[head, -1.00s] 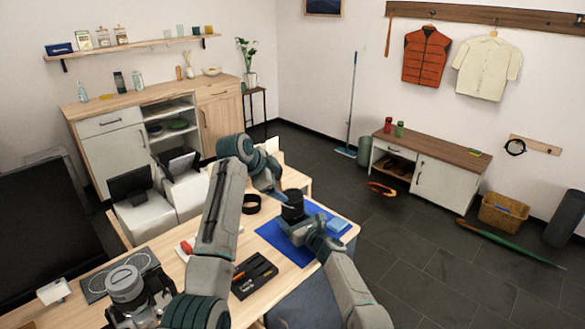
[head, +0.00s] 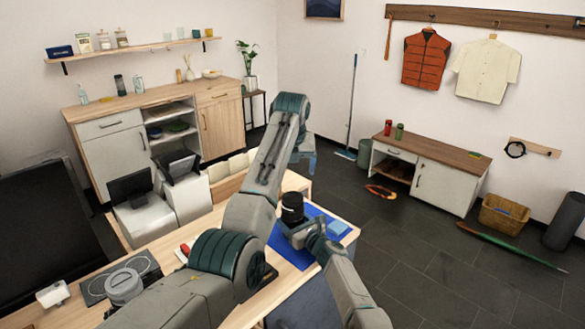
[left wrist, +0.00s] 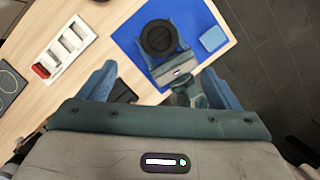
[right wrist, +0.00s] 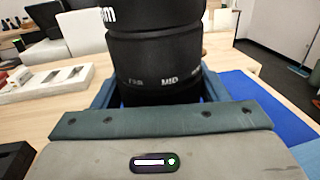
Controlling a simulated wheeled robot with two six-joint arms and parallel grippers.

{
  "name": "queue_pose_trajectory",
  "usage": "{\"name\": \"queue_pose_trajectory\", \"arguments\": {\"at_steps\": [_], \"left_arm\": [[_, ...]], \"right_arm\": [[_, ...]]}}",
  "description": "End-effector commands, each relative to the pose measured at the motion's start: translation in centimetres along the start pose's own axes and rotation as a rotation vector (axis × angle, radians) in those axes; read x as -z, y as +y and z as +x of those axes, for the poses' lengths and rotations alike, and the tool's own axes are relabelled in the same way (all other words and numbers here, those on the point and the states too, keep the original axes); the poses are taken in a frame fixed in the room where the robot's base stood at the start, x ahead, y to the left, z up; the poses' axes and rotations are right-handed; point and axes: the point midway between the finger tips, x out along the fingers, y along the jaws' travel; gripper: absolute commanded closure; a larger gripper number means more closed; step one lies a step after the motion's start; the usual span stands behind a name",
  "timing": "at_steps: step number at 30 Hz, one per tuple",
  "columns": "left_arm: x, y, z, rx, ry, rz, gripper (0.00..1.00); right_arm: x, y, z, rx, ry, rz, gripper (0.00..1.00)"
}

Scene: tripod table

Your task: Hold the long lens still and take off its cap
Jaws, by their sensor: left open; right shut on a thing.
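The long black lens (head: 292,212) stands upright on the blue mat (head: 283,248). My right gripper (right wrist: 158,88) is shut around its barrel; white lettering shows on the barrel in the right wrist view (right wrist: 155,50). The black round cap (left wrist: 158,38) is on the lens's upper end in the left wrist view. My left gripper (left wrist: 158,88) is open and empty, its fingers wide apart. It is above the table and apart from the cap. In the head view my left gripper (head: 303,163) is partly hidden behind my own arm.
A light blue folded cloth (left wrist: 213,39) lies on the mat beside the lens. A white slotted tray (left wrist: 66,47) with a red piece lies on the wooden table.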

Motion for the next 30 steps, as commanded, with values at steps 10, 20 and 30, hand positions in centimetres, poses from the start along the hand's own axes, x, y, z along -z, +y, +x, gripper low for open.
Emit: {"name": "queue_pose_trajectory", "arguments": {"at_steps": [10,20,30], "left_arm": [[0.1,0.1,3.6,-0.011,0.008,0.031,0.15],[0.0,0.1,9.3,-0.011,0.005,0.031,0.15],[0.0,0.1,11.6,-0.009,0.004,0.030,0.15]], "right_arm": [[0.0,0.0,0.0,0.000,0.000,0.000,0.75],[0.0,0.0,0.0,0.000,0.000,0.000,0.75],[0.0,0.0,0.0,0.000,0.000,0.000,0.75]]}}
